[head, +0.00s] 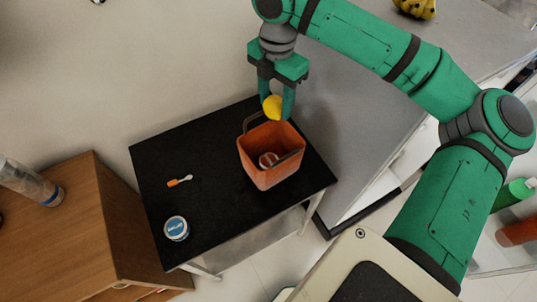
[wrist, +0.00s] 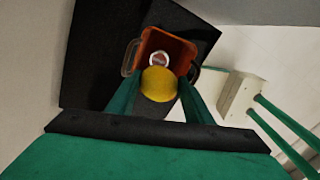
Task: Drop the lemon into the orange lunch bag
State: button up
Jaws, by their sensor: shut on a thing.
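The yellow lemon (head: 272,107) is held between the two fingers of my gripper (head: 277,106). In the wrist view the lemon (wrist: 158,84) sits between the fingertips (wrist: 158,92) and covers part of the bag's opening. The orange lunch bag (head: 268,176) stands open on the black table, with its dark handles at the sides of the rim. My gripper is above the bag, towards its back edge in the head view. A round can with a pale and red lid (head: 268,160) lies inside the bag; it also shows in the wrist view (wrist: 158,60).
The black table (head: 225,132) also holds a white and blue round tin (head: 176,228) and an orange-handled brush (head: 178,181). A wooden cabinet (head: 75,225) with a clear bottle (head: 30,180) stands at the left. A grey counter (head: 350,120) is at the right.

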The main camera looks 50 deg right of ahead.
jog(key=shift+f, duration=0.85)
jog(key=shift+s+d+f, duration=0.15)
jog(key=shift+s+f, duration=0.05)
jog(key=shift+f, duration=0.25)
jog(key=shift+w+a+f, duration=0.1)
jog(key=shift+w+a, duration=0.05)
jog(key=shift+a, duration=0.05)
jog(key=o, duration=1.2)
jog(key=shift+c, duration=0.2)
notch_tip(320, 180, up, 10)
jog(key=shift+d, duration=0.1)
jog(key=shift+r, duration=0.45)
